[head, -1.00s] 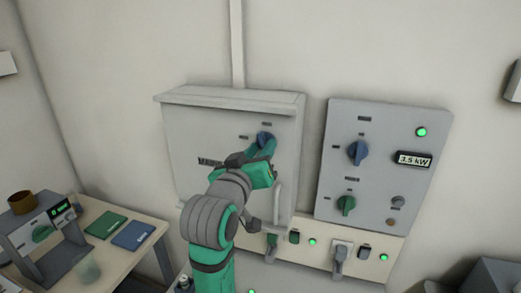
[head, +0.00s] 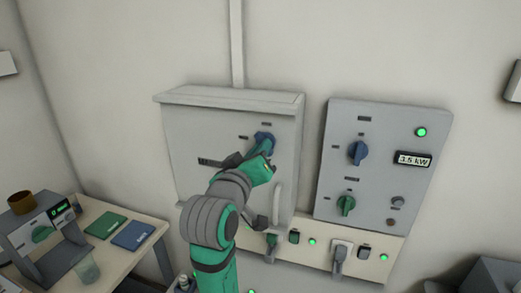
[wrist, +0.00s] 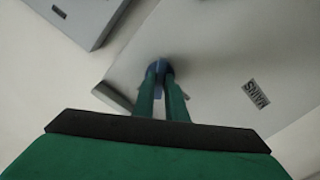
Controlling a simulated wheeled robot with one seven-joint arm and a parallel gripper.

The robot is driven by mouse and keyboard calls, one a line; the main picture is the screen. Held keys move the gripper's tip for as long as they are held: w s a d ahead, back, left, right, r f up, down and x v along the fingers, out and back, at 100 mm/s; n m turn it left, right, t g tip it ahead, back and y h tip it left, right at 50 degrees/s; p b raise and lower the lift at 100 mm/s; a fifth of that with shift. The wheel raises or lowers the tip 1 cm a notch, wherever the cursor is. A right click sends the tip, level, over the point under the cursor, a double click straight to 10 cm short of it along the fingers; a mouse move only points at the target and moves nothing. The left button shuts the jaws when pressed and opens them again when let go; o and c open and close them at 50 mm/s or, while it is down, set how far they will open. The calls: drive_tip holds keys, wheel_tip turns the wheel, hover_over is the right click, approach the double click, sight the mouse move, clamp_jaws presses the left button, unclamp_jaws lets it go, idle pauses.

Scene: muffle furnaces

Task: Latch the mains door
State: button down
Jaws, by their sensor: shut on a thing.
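The mains door (head: 186,130) is the front of a grey wall cabinet and looks closed against its box. A blue rotary latch knob (head: 263,138) sits on its upper right part, with small dark labels beside and above it. My gripper (head: 267,150) is at the knob, its fingers shut on it. In the wrist view the two green fingers of my gripper (wrist: 160,75) close on the blue knob (wrist: 158,66), hiding most of it. The MAINS label (wrist: 258,93) shows on the door there. A pale vertical handle (head: 278,200) is at the door's lower right.
A grey control panel (head: 385,120) with blue and green knobs and a 3.5 kW display is right of the cabinet. A socket strip (head: 320,250) with plugs and green lights runs below. A bench (head: 120,262) with a scale and booklets stands left.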

drive_tip(key=n, duration=1.1)
idle(0.5)
drive_tip(key=c, duration=1.8)
unclamp_jaws()
drive_tip(key=shift+s, duration=0.1)
drive_tip(key=v, duration=1)
drive_tip(key=shift+s, duration=0.3)
drive_tip(key=shift+a, duration=0.15)
